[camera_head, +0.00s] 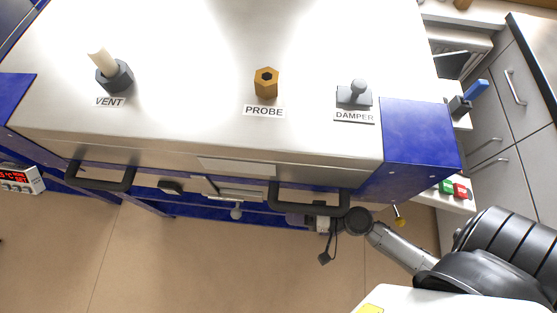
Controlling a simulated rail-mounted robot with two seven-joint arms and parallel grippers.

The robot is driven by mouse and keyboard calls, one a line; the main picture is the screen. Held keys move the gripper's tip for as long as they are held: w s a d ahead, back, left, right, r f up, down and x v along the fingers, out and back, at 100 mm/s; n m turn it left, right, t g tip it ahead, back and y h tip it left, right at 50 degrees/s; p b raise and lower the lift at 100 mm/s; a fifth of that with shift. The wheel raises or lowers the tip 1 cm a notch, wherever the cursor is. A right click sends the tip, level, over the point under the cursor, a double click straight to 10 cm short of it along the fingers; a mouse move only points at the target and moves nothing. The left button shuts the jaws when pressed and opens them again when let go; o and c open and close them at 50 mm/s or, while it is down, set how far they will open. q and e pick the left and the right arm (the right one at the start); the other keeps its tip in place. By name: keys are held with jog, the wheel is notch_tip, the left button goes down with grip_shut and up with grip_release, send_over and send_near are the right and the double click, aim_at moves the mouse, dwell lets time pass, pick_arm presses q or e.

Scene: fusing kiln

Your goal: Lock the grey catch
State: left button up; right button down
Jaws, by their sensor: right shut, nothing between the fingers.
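The kiln's lid front edge carries a small grey metal piece (235,194) at its middle, between the two black handles. It looks like the grey catch, with a small round knob (236,212) hanging below it. From this steep angle I cannot tell whether it is locked. My right gripper (309,222) is in front of the kiln, just below the right black handle (309,208) and to the right of the catch, apart from it. It is shut and empty; its fingertips are small and partly hidden by the handle. My left gripper is not in view.
The left black handle (100,187) and a dark round knob (170,186) sit on the front. The lid top bears a vent plug (114,75), brass probe fitting (266,83) and damper (355,94). A blue-handled lever (468,99) is at right. The floor in front is clear.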

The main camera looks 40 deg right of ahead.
jog(key=shift+v, duration=0.95)
